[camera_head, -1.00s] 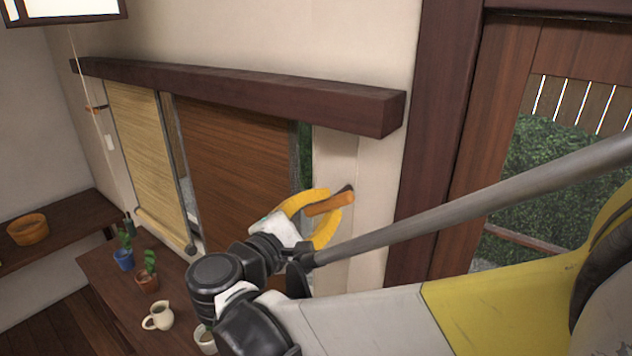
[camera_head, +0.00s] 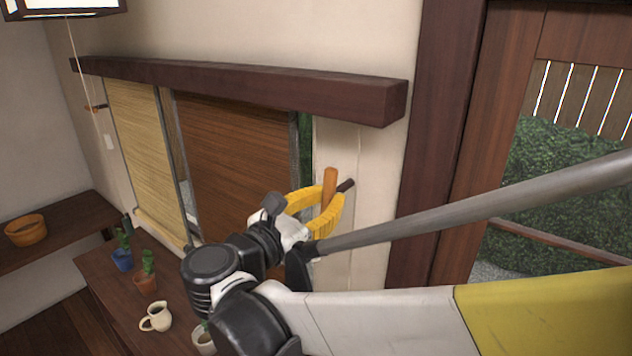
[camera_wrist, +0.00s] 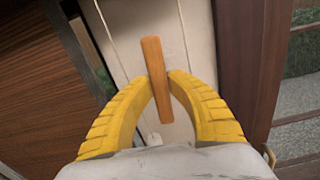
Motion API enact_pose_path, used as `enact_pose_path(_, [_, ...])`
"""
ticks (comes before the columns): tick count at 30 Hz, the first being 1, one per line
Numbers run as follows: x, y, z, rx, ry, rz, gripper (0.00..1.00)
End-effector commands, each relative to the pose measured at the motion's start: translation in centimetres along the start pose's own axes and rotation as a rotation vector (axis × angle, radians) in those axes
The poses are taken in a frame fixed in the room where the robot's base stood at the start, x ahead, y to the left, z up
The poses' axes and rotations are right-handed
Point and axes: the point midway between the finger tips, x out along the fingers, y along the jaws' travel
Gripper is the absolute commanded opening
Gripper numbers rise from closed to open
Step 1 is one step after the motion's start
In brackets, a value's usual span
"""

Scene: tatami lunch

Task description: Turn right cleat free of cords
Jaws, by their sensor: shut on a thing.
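The right cleat (camera_head: 329,186) is an orange-brown wooden bar on a dark peg at the pale wall post, right of the brown blind. It stands nearly upright in the head view. In the wrist view the cleat (camera_wrist: 155,75) runs lengthwise, slightly tilted. My gripper (camera_head: 327,197) has yellow ribbed fingers shut on the middle of the cleat from both sides; the wrist view shows the gripper (camera_wrist: 159,80) with a fingertip against each side. A thin cord (camera_wrist: 184,35) runs along the post beside the cleat. No cord is visibly wound on the cleat.
A dark wooden beam (camera_head: 240,88) runs above the brown blind (camera_head: 235,150) and yellow blind (camera_head: 140,150). The left cleat (camera_head: 96,107) is on the far wall. A low table below holds a cream jug (camera_head: 156,317) and small potted plants (camera_head: 146,281).

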Motion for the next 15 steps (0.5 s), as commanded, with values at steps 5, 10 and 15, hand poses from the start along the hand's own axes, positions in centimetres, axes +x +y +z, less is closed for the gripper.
enact_pose_path(5, [0.05, 0.03, 0.1, -0.063, -0.003, 0.0, 0.0])
enact_pose_path(10, [0.05, 0.03, 0.12, -0.092, -0.003, 0.0, 0.0])
enact_pose_path(15, [0.05, 0.04, 0.14, -0.1, -0.003, 0.0, 0.0])
